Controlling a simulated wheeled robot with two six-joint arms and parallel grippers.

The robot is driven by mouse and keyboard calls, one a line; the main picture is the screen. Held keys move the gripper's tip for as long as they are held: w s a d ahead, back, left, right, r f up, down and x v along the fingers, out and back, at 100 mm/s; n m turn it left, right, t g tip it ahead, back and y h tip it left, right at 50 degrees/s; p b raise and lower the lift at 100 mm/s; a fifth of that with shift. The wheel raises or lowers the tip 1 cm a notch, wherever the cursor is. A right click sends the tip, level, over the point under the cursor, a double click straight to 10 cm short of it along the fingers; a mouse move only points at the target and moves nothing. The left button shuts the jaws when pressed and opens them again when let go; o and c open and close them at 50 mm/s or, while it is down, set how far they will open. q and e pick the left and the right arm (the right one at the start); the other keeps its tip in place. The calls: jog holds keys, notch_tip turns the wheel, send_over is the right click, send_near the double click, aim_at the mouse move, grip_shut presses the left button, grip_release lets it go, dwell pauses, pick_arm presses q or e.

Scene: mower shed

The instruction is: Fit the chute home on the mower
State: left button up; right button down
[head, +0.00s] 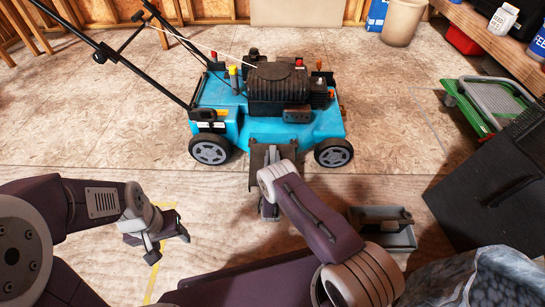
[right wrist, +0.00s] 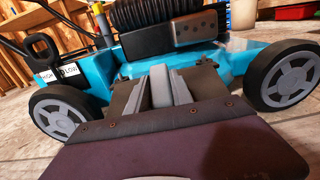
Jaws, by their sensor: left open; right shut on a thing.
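The blue mower (head: 225,115) stands on the floor at the upper middle, with its black engine on top. The dark chute (head: 257,160) is at the mower's near side, between the two near wheels. In the right wrist view, the chute (right wrist: 125,98) is close against the blue deck (right wrist: 135,68); I cannot tell whether it is seated. My right gripper (right wrist: 165,87) is shut on the chute, its grey fingers near the middle. My arm hides part of the chute in the head view. My left gripper (head: 168,246) is open and empty, low at the left, apart from the mower.
A small grey bin (head: 397,240) sits right of my right arm. A blue-grey bag (head: 470,280) lies at the near right. The floor left of the mower is clear.

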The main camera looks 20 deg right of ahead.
jog(key=shift+f, duration=0.15)
jog(key=c, duration=1)
grip_release()
jog(key=shift+c, duration=0.2)
jog(key=p+v, duration=0.3)
jog(key=v, duration=0.1)
jog(key=p+v, duration=0.3)
jog(key=v, duration=0.1)
jog(key=shift+s+a+r, duration=0.1)
jog(key=shift+s+r, duration=0.15)
jog(key=shift+s, duration=0.05)
jog(key=shift+s+f, duration=0.15)
jog(key=shift+s, duration=0.1)
